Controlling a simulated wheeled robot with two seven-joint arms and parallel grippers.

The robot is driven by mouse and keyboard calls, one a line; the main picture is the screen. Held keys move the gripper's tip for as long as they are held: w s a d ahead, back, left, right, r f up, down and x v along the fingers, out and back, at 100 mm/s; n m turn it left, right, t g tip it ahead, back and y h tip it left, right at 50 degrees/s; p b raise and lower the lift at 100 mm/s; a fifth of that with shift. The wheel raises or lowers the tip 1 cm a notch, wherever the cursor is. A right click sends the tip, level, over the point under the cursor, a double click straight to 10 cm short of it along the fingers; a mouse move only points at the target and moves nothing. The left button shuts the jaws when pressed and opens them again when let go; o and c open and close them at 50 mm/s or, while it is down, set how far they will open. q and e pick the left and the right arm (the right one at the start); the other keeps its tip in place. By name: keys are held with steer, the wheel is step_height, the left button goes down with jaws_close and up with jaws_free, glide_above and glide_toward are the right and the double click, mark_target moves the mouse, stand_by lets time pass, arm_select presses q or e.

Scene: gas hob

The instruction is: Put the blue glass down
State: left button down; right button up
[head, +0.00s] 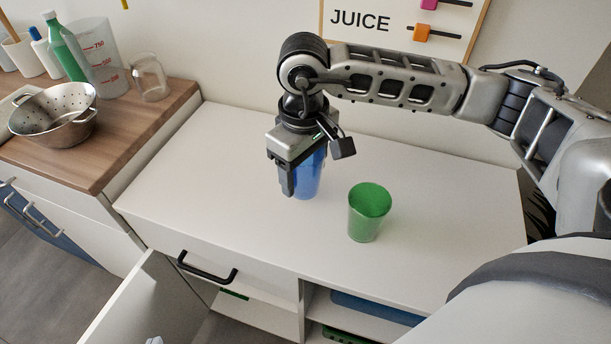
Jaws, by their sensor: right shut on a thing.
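The gripper hides the glass's rim and upper part. The glass's base is at or very close to the counter top; I cannot tell whether it touches. My left gripper is not in view.
A green glass (368,213) stands upright to the front right of the blue glass. A wooden worktop with a colander (62,118), green bottle (66,50) and clear jugs is at left. A JUICE sign (385,20) is behind. Counter left of the glass is clear.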

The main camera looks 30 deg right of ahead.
mark_target(306, 182)
steer(key=shift+w+d+f, duration=0.25)
steer(key=shift+w+f, duration=0.1)
steer(key=shift+f, duration=0.15)
steer(key=f, duration=0.1)
steer(key=f+p, duration=0.1)
steer(key=f, duration=0.1)
steer(key=shift+w+d+f, duration=0.1)
steer(key=shift+w+d, duration=0.1)
steer(key=shift+f, duration=0.25)
steer(key=shift+f+b, duration=0.25)
steer(key=shift+b, duration=0.05)
steer(key=o, duration=1.1)
steer(key=shift+r, duration=0.1)
